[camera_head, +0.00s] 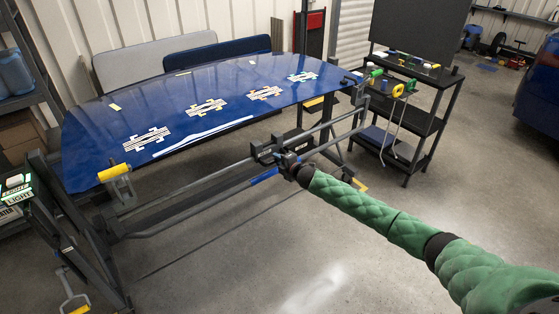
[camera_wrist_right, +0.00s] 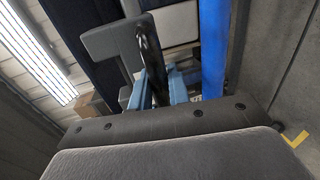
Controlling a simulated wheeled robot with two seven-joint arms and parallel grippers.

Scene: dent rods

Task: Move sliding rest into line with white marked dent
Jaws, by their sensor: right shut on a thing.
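The sliding rest (camera_head: 268,152) is a dark block on the long grey rails in front of the blue panel (camera_head: 235,80), around the middle of their length. My right gripper (camera_head: 292,167) is shut on it. In the right wrist view my blue gripper fingers (camera_wrist_right: 160,88) close around a dark bar of the rest; a grey hooked piece (camera_wrist_right: 113,42) stands beside them. Several striped marks lie on the panel. The leftmost mark (camera_head: 147,137) looks white and is well left of the rest; another whitish mark (camera_head: 302,77) is at the far right. My left gripper is not in view.
The rails (camera_head: 205,187) run diagonally along the panel's front edge. A yellow-handled part (camera_head: 114,172) stands at their left end. A dark tool cart (camera_head: 412,125) stands at the right. A lamp-like sign (camera_head: 15,197) is at the left. The floor in front is clear.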

